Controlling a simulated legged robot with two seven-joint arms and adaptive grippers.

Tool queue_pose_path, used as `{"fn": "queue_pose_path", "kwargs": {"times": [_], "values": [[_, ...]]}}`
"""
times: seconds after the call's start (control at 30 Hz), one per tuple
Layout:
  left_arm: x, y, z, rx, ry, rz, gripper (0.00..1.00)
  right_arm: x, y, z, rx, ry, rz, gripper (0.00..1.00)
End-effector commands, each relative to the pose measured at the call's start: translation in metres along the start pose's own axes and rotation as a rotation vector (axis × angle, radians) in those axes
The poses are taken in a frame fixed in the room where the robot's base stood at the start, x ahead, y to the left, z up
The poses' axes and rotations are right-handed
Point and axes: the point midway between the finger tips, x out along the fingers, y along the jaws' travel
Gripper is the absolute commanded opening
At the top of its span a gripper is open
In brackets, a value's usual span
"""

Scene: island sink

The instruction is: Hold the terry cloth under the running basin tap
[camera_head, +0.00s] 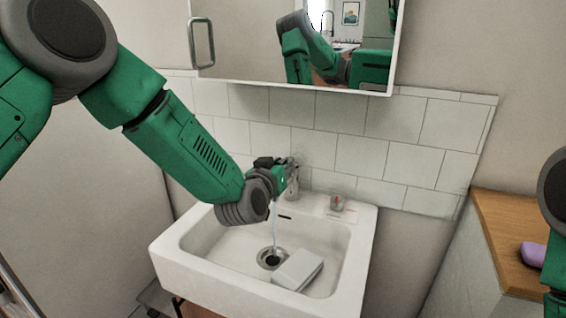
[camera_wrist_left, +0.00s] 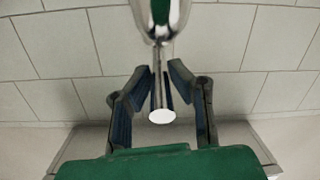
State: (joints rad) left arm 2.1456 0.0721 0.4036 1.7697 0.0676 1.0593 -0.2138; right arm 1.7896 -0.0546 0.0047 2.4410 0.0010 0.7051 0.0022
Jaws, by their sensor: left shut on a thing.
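The basin tap (camera_head: 293,185) stands at the back of the white basin (camera_head: 222,262). A thin stream of water (camera_head: 274,232) falls from it towards the drain. My left gripper (camera_head: 287,177) is at the tap. In the left wrist view its fingers (camera_wrist_left: 161,92) are closed in on the tap's slim lever (camera_wrist_left: 160,88), below the chrome body (camera_wrist_left: 160,18). A pale grey folded block, seemingly the terry cloth (camera_head: 298,268), lies in the basin beside the drain (camera_head: 271,258), to the right of the stream. My right gripper is out of view.
A small item with a red mark (camera_head: 337,202) sits on the basin's back ledge. A mirror cabinet (camera_head: 240,40) with a handle hangs above. A purple item (camera_head: 533,254) lies on the wooden top (camera_head: 505,225) at right, near my right arm.

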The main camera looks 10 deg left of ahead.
Motion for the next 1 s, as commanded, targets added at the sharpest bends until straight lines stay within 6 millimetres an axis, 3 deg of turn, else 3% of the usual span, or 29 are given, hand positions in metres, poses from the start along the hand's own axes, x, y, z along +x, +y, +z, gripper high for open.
{"fn": "queue_pose_path", "kwargs": {"times": [0.1,0.13,0.17,0.2,0.47,0.63,1.0], "values": [[0.0,0.0,0.0,0.0,0.002,-0.001,0.0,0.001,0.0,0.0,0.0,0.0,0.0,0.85],[0.0,0.0,0.0,0.0,0.002,-0.001,0.23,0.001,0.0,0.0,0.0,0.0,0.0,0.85],[0.0,0.0,0.0,0.0,0.002,-0.001,0.33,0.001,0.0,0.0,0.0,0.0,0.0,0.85],[0.0,0.0,0.0,0.0,0.002,-0.001,0.36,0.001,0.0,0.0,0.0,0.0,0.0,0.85],[0.0,0.0,0.0,0.0,0.002,0.0,0.36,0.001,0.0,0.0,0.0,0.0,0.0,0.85],[-0.011,0.0,0.0,0.0,0.001,0.0,0.36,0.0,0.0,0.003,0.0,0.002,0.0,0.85],[-0.086,-0.001,0.002,0.001,-0.002,-0.001,0.36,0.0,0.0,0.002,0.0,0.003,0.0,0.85]]}}
